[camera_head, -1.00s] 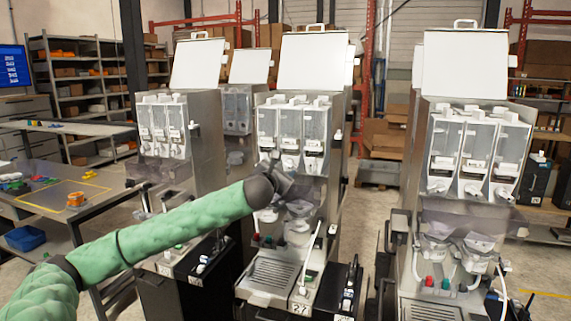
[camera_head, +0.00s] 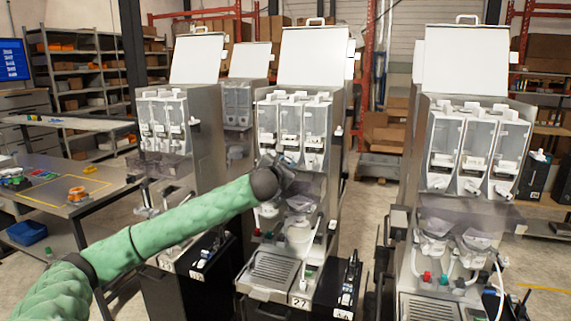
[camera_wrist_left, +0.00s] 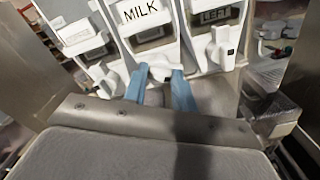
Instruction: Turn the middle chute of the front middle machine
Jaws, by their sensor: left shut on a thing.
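The front middle machine (camera_head: 331,85) is a steel dispenser with a raised white lid and three clear canisters. My left gripper (camera_head: 285,163) reaches in from the left, just below these canisters. In the left wrist view, its two blue fingertips (camera_wrist_left: 159,90) are shut on the white middle chute (camera_wrist_left: 160,70), under the canister labelled MILK (camera_wrist_left: 143,14). They sit on either side of the chute, and its lower part is hidden between them. In the head view my gripper and wrist hide most of this chute. My right gripper is not in view.
White neighbouring chutes sit close on the left (camera_wrist_left: 103,76) and right (camera_wrist_left: 222,48) of the fingers. Other machines stand to the left (camera_head: 205,110) and right (camera_head: 462,70). A table (camera_head: 110,182) with small items stands at far left. Floor shows between the middle and right machines.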

